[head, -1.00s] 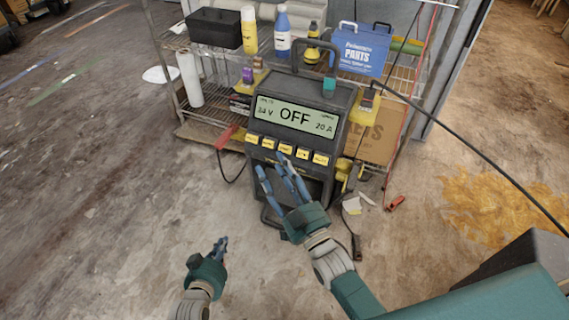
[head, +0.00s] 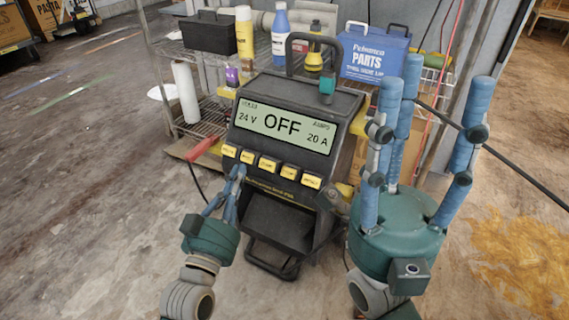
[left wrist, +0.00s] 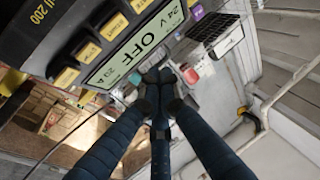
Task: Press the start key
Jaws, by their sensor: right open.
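The dark charger (head: 282,145) stands upright with a display (head: 284,125) reading 24 V, OFF and 20 A. The display (left wrist: 138,44) and yellow keys (left wrist: 77,62) also show in the left wrist view. My left gripper (head: 239,173) has its fingers drawn together, tips just below the left part of the key row; contact cannot be told. My right gripper (head: 430,85) is open and empty, raised right of the charger.
A wire shelf (head: 210,125) behind holds a black toolbox (head: 208,30), a yellow can (head: 244,32), a blue bottle (head: 281,35) and a blue parts case (head: 374,52). A red clamp (head: 204,146) hangs left of the charger. The floor at left is open.

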